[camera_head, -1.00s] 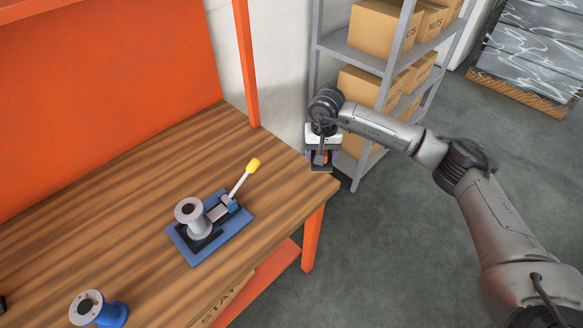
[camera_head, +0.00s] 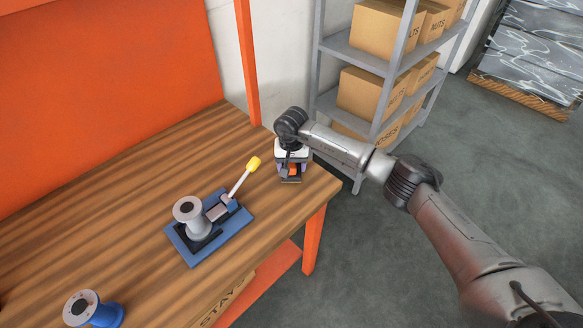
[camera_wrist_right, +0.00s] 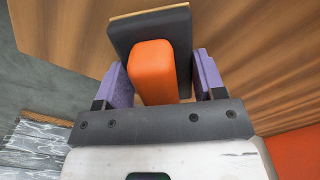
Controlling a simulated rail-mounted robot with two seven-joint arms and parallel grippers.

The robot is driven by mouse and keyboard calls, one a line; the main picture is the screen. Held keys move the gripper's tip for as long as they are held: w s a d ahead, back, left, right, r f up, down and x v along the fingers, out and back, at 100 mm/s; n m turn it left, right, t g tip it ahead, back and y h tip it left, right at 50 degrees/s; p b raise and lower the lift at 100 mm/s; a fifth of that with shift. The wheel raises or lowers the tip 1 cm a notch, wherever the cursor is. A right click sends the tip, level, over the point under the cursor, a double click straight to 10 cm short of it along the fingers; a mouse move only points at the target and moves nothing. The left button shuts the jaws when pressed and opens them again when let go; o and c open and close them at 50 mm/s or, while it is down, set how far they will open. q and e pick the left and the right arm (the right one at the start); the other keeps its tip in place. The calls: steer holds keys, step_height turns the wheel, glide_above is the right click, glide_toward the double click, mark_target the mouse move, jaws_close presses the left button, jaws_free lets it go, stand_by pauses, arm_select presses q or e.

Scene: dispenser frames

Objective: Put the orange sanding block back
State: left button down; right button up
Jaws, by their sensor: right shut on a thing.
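The orange sanding block (camera_wrist_right: 152,66) has an orange grip on a dark base with a thin tan edge. My right gripper (camera_wrist_right: 162,80) is shut on the orange grip, with one purple finger on each side. In the head view the gripper (camera_head: 291,166) points down over the far right corner of the workbench (camera_head: 130,165), and only a little of the sanding block (camera_head: 293,170) shows below it. I cannot tell whether the block touches the bench top. My left gripper is not in view.
A blue lever fixture (camera_head: 208,228) with a grey spool and yellow-tipped handle stands left of the gripper. A blue spool (camera_head: 95,312) is at the near left. An orange post (camera_head: 247,60) rises behind. Shelves with boxes (camera_head: 375,95) stand at the back right. Bare wood surrounds the fixture.

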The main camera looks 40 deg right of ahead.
steer(key=shift+f, duration=0.55)
steer(key=shift+f, duration=0.2)
steer(key=o, duration=0.9)
steer(key=shift+r, duration=0.1)
